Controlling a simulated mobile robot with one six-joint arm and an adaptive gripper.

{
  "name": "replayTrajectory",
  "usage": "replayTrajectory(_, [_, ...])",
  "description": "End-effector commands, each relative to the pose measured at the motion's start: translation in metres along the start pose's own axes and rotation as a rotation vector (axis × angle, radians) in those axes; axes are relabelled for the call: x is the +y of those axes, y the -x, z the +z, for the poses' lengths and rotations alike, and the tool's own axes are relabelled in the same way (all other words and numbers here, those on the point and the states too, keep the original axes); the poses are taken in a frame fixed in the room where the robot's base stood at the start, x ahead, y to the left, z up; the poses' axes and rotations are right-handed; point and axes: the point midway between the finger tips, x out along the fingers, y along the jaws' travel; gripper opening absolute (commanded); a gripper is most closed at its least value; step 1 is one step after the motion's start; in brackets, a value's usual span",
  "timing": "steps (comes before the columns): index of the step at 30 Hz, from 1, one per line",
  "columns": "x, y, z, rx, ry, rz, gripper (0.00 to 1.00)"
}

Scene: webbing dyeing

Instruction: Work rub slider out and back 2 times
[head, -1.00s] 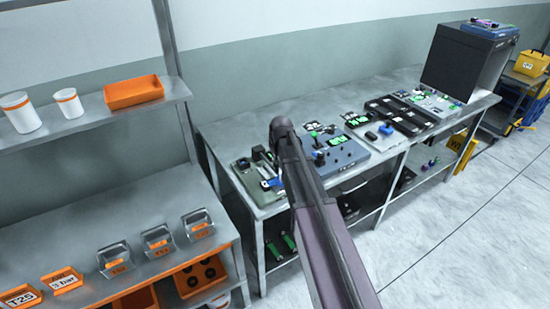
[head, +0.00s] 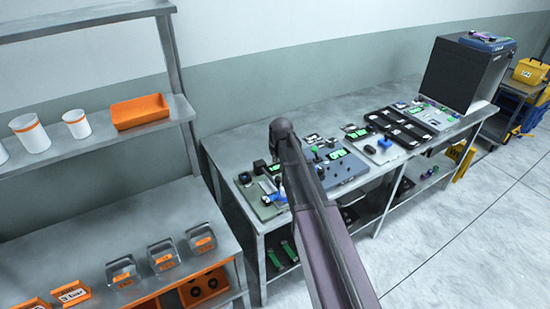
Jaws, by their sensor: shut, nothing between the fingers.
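A grey-green device (head: 268,209) with black parts and a blue part (head: 279,199) lies at the near left end of the metal bench (head: 232,153). It may be the rub slider's unit, but it is too small to tell, and my arm partly covers its right side. My arm rises from the bottom of the head view, with its dark elbow in front of the bench. My gripper is not visible; the end of the arm is hidden or out of frame.
A blue-grey panel (head: 345,170), black trays (head: 398,128) and a large black box (head: 462,75) stand along the bench. At left, a shelf holds white cups (head: 30,132) and an orange tray (head: 140,111), above several label bins (head: 165,255).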

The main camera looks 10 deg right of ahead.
Motion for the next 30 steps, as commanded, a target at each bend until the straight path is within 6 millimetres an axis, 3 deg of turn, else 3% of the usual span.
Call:
replayTrajectory(1, [0.0, 0.009, -0.001, 0.0, 0.0, 0.0, 0.0])
replayTrajectory(10, [0.0, 0.03, -0.001, 0.0, 0.0, 0.0, 0.0])
replayTrajectory(26, [0.001, 0.035, 0.0, 0.0, -0.001, 0.0, 0.0])
replayTrajectory(30, [0.001, 0.035, 0.0, -0.003, -0.001, 0.0, 0.36])
